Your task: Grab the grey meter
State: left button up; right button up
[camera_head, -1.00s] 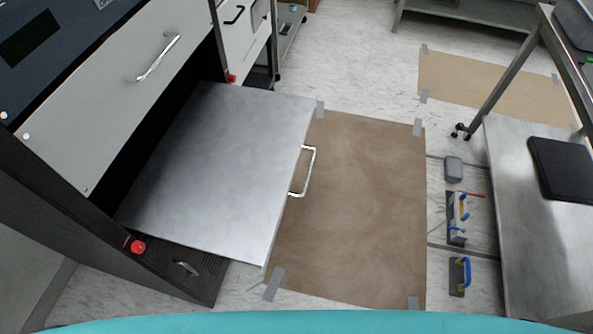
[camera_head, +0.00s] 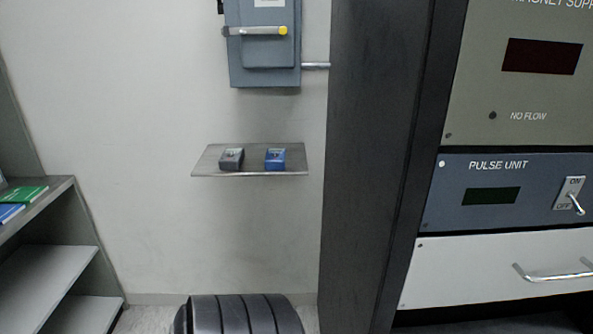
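The grey meter (camera_head: 231,159) lies on a small metal wall shelf (camera_head: 208,167), on its left half. A blue meter (camera_head: 275,159) of similar size lies to its right on the same shelf, with a gap between them. Both are small and their details are hard to make out. Neither of my grippers shows in the head view.
A grey electrical box (camera_head: 262,72) with a lever hangs on the wall above the shelf. A tall dark cabinet (camera_head: 375,170) stands to the right, with a pulse unit (camera_head: 520,190) and a handled drawer (camera_head: 480,268). A black ribbed object (camera_head: 240,315) stands below. Shelving (camera_head: 45,215) is at left.

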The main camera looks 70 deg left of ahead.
aim_at(232, 158)
jog(key=u, duration=2.75)
